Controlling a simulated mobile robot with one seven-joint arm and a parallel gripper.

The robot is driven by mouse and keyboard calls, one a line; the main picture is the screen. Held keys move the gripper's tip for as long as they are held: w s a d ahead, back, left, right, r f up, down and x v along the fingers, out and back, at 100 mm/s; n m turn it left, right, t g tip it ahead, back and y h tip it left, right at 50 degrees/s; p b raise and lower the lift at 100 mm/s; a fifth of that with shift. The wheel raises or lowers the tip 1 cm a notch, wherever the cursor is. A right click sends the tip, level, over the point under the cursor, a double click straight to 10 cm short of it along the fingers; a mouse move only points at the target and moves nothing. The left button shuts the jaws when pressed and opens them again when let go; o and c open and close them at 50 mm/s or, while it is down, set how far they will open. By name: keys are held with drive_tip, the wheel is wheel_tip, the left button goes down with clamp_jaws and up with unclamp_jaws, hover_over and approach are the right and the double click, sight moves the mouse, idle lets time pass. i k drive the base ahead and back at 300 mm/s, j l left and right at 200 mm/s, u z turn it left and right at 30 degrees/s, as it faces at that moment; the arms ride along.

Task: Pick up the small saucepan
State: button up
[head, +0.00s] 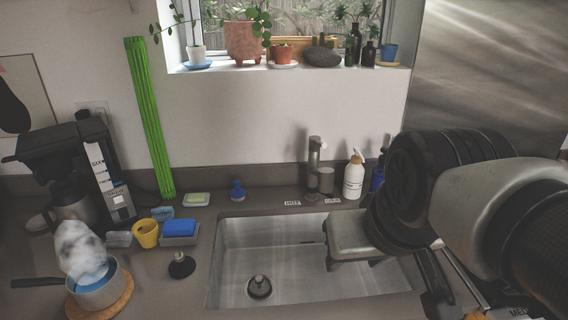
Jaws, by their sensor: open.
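The small saucepan (97,293) sits on a round wooden trivet (124,302) on the counter at the lower left of the head view. It is metal, holds something blue, and has white steam above it. Its dark handle (38,282) points left. My gripper (353,264) is over the right part of the sink, pointing down. It is open, with nothing seen between its fingers, and it is far to the right of the saucepan.
A yellow cup (146,233), a blue sponge (180,228) and a black stopper (181,265) stand between saucepan and sink (232,262). A coffee maker (75,175) is behind the saucepan. A faucet (314,165) and soap bottle (354,176) stand behind the sink.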

sight(99, 295)
drive_tip(key=l, duration=0.1)
drive_tip(key=k+j+u, duration=0.1)
drive_tip(key=u, duration=0.4)
drive_tip(key=j+u, duration=0.15)
drive_tip(key=u, duration=0.35)
drive_tip(key=k+j+u, duration=0.1)
drive_tip(key=u, duration=0.4)
drive_tip(key=j, duration=0.35)
drive_tip(key=i+j, duration=0.1)
drive_tip(key=j, duration=0.25)
